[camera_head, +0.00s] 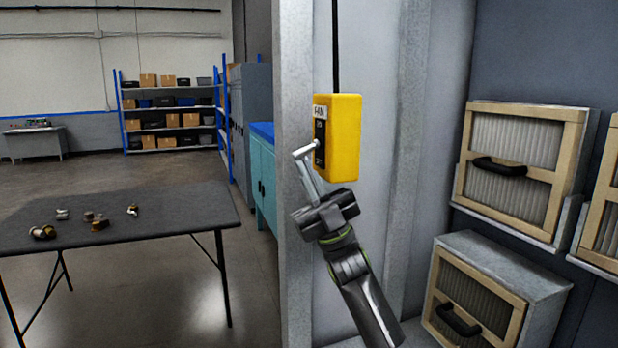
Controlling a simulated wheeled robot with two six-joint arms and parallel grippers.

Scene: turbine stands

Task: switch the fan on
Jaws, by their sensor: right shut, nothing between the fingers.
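A yellow switch box (343,140) hangs from a black cable in front of a grey metal post. Its left face carries a white label (320,112) and a dark strip with small switch markings. My right gripper (306,151) is shut and empty, its fingertips at the lower part of that dark face. I cannot tell whether the tips touch the switch or stand just in front of it. The fan itself is not visible. My left gripper is not in view.
A dark folding table (150,215) with several small fittings stands at the left. Wood-framed filters with black handles, one in front (520,165), sit at the right. A teal cabinet (264,185) and stocked shelves (170,147) stand behind. Floor between table and post is clear.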

